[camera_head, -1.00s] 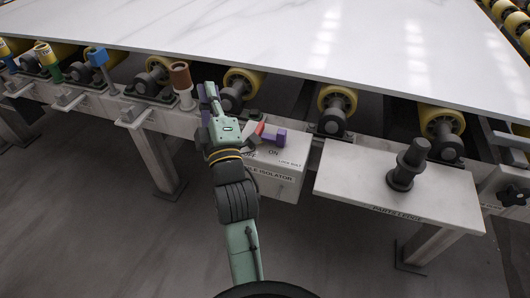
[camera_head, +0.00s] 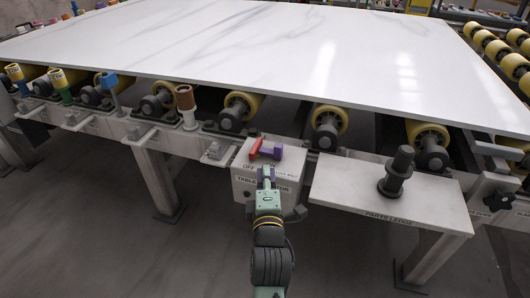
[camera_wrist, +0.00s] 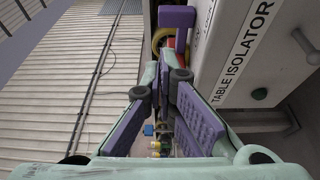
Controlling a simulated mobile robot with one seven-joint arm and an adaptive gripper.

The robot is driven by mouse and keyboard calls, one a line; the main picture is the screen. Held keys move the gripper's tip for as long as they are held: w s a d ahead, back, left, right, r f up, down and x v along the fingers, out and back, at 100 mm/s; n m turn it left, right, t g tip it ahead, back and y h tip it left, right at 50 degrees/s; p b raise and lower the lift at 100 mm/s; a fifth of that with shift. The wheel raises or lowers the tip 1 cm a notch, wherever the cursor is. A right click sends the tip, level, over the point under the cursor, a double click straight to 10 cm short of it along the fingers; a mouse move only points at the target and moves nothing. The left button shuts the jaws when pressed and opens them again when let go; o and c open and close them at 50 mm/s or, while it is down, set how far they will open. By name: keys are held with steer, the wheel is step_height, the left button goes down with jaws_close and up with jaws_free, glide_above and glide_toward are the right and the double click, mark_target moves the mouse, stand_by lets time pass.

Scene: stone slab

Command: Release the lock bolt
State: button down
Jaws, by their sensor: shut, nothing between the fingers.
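The table isolator box (camera_head: 243,186) hangs on the front of the frame, with OFF and ON marked on top. A red handle (camera_head: 254,149) and a purple block-like part (camera_head: 271,152), by small lettering that seems to read lock bolt, sit on its top. My gripper (camera_head: 266,173) is in front of the box's front face, below these parts; I cannot tell whether it touches the box. In the wrist view its purple fingers (camera_wrist: 172,72) are shut and empty. Beyond the tips, a purple part (camera_wrist: 177,17) shows beside the box's labelled face (camera_wrist: 240,50).
A parts ledge (camera_head: 345,198) with a dark stepped knob (camera_head: 397,170) juts out to the right. A white stone slab (camera_head: 260,50) lies on yellow rollers (camera_head: 241,104) behind. Coloured posts, including a brown-topped one (camera_head: 185,98), stand left. Open floor (camera_head: 90,240) lies in front.

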mark_target(265, 151)
steer(key=w+p, duration=0.2)
steer(key=w, duration=0.6)
steer(key=shift+w+a+r+p, duration=0.1)
steer(key=shift+w+p, duration=0.2)
steer(key=shift+w, duration=0.65)
